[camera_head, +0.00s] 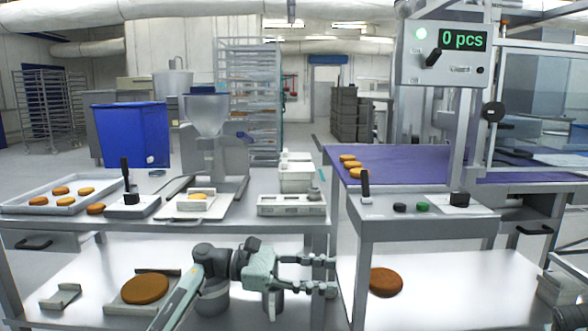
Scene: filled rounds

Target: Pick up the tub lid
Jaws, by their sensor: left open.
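A small white tub (297,181) stands on the left steel table, near its back right. A pale flat piece at its top (296,157) looks like the tub lid; I cannot tell whether it is seated on the tub. My left gripper (329,276) is open and empty. It points right and shows below the tabletop edge, in front of the lower shelf. It is well below the tub in the picture and apart from it. My right gripper is not in view.
A white slotted block (291,206) sits in front of the tub. A metal hopper machine (205,130) stands to its left. A tray (18,206) of brown rounds lies far left. The right-hand control stand (420,226) closely borders the table.

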